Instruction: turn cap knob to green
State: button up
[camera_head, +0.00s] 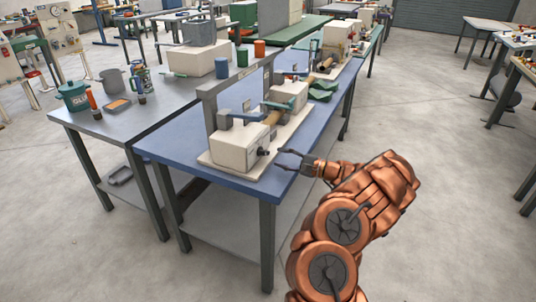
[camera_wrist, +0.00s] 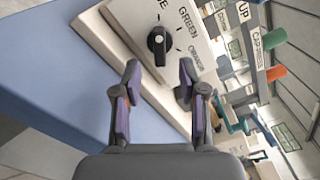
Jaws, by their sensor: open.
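The cap knob (camera_wrist: 157,42) is a round black dial with a raised grip bar, on the white face of a machine box. Tick marks fan out beside it, with the label GREEN (camera_wrist: 187,22), the label ORANGE (camera_wrist: 196,62) and a third label partly cut off at the top. I cannot tell for sure which mark it points to. In the head view the knob (camera_head: 262,152) is small and dark on the front end of the winder box (camera_head: 237,147). My gripper (camera_wrist: 160,78) is open and empty, with its fingertips short of the knob. It also shows in the head view (camera_head: 281,159), right of the box.
The winder stands on a pale base plate (camera_head: 289,140) on a blue table (camera_head: 180,150). A grey upright frame (camera_head: 208,110) rises beside the box. A metal table with pots (camera_head: 72,96) stands to the left.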

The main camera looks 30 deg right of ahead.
aim_at(267, 153)
jog(key=shift+p+x, duration=0.45)
jog(key=shift+x, duration=2.5)
jog(key=shift+s, duration=0.1)
grip_shut()
